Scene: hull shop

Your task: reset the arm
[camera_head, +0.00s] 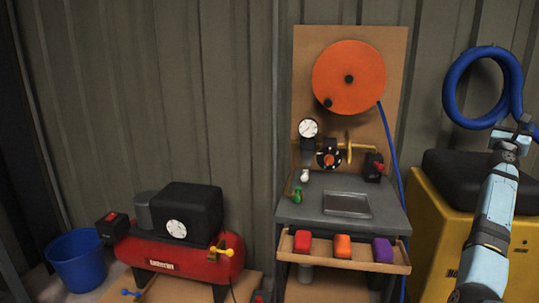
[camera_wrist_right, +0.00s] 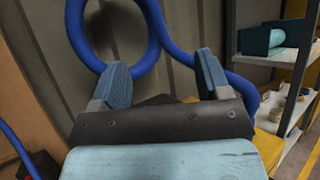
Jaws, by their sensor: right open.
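My right arm rises from the lower right of the head view, and its gripper (camera_head: 513,137) is in front of the blue hose coil at the far right. In the right wrist view the right gripper (camera_wrist_right: 161,80) has its two blue fingers spread wide, with nothing between them but the wall and hose behind. The blue hose (camera_wrist_right: 108,66) loops behind the fingers; I cannot tell whether it touches them. My left gripper is not in either view.
A grey bench (camera_head: 300,211) with an orange reel (camera_head: 349,79) on a board stands in the centre. A yellow machine (camera_head: 430,240) stands below my right arm. A red compressor (camera_head: 180,262) and blue bucket (camera_head: 77,261) are at left. Shelves (camera_wrist_right: 285,60) show at right in the wrist view.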

